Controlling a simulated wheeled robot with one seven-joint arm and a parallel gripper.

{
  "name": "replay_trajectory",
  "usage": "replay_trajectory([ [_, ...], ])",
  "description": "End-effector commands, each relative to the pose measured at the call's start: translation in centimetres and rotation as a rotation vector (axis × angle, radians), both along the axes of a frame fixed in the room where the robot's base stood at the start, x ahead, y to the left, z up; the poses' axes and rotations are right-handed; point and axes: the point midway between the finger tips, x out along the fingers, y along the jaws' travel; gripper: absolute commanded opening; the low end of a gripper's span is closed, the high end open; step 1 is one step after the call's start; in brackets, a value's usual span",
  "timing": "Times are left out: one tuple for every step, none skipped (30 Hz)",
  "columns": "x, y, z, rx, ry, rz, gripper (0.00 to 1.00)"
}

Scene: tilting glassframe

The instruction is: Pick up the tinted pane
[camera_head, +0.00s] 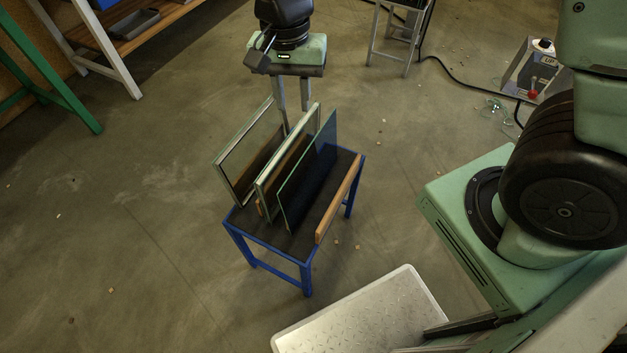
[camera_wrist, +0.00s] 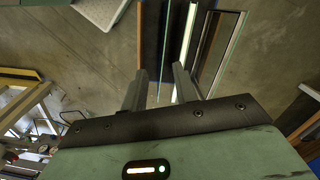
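The tinted pane (camera_head: 311,172) is a dark bluish sheet with a thin green edge. It stands tilted on the blue-framed stand (camera_head: 268,246), rightmost of the upright panels. My gripper (camera_head: 293,106) points down at the far side of the stand, with its two fingers apart. In the wrist view the gripper (camera_wrist: 160,70) is open, and the thin bluish edge of the tinted pane (camera_wrist: 160,45) runs between the fingers. No contact shows. In the head view the fingertips are partly hidden behind the panels.
A light-framed panel (camera_head: 266,187) stands close left of the tinted pane, and another framed pane (camera_head: 245,150) leans further left. A wooden rail (camera_head: 339,198) edges the stand's right side. A metal stool (camera_head: 400,35) stands behind. The floor around the stand is mostly clear.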

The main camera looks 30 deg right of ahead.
Motion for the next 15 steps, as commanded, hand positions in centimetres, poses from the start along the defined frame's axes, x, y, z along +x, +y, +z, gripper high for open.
replay_trajectory([
  [1.4, -0.8, -2.5, -0.025, 0.003, -0.099, 0.29],
  [2.0, -1.2, -3.2, -0.036, 0.003, -0.151, 0.29],
  [2.7, -1.7, -3.9, -0.051, 0.001, -0.208, 0.29],
  [3.2, -2.0, -4.3, -0.059, -0.001, -0.243, 0.29],
  [3.5, -2.3, -4.7, -0.066, -0.002, -0.270, 0.29],
  [3.8, -2.6, -5.1, -0.073, -0.004, -0.298, 0.29],
  [3.9, -2.7, -5.5, -0.077, -0.004, -0.311, 0.29],
  [4.0, -2.8, -5.8, -0.080, -0.004, -0.320, 0.29],
  [3.9, -2.9, -6.4, -0.082, -0.002, -0.325, 0.29],
  [3.9, -2.9, -6.8, -0.081, -0.003, -0.327, 0.29],
  [3.8, -3.0, -7.4, -0.081, -0.002, -0.327, 0.29],
  [3.7, -3.0, -8.2, -0.082, -0.001, -0.327, 0.29],
  [3.7, -3.1, -8.8, -0.082, -0.001, -0.327, 0.29],
  [3.6, -3.1, -9.5, -0.081, 0.000, -0.326, 0.29],
  [3.6, -3.1, -10.3, -0.081, 0.000, -0.325, 0.29],
])
